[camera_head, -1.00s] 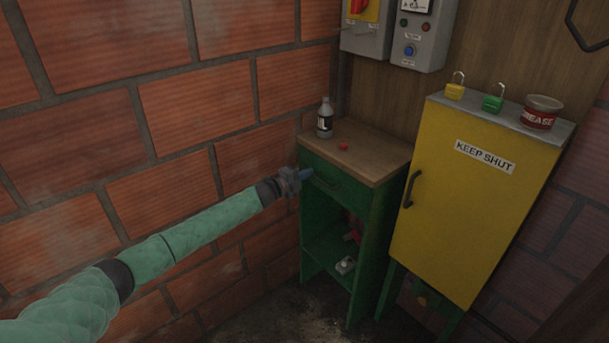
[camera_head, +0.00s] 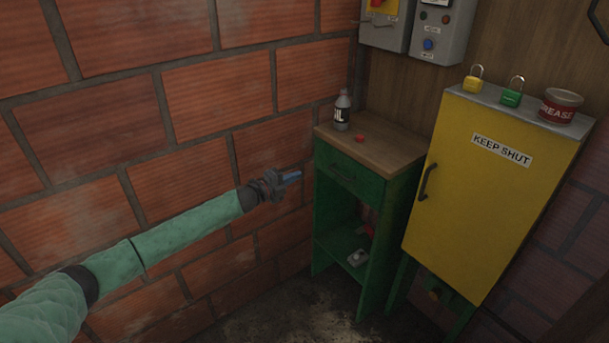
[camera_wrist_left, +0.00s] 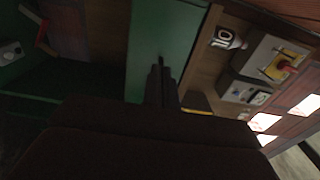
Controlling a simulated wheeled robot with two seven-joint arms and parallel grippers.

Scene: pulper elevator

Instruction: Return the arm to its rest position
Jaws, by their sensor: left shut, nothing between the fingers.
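My left arm, in a green sleeve, comes in from the left in the head view. Its gripper (camera_head: 291,177) is shut and empty, held in the air in front of the brick wall, left of the green cabinet (camera_head: 337,215) and apart from it. In the left wrist view the closed fingers (camera_wrist_left: 160,75) point toward the green drawer front (camera_wrist_left: 165,35). The drawer (camera_head: 350,178) looks closed in the head view. My right gripper is not in view.
The brick wall (camera_head: 120,110) is close on the left.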

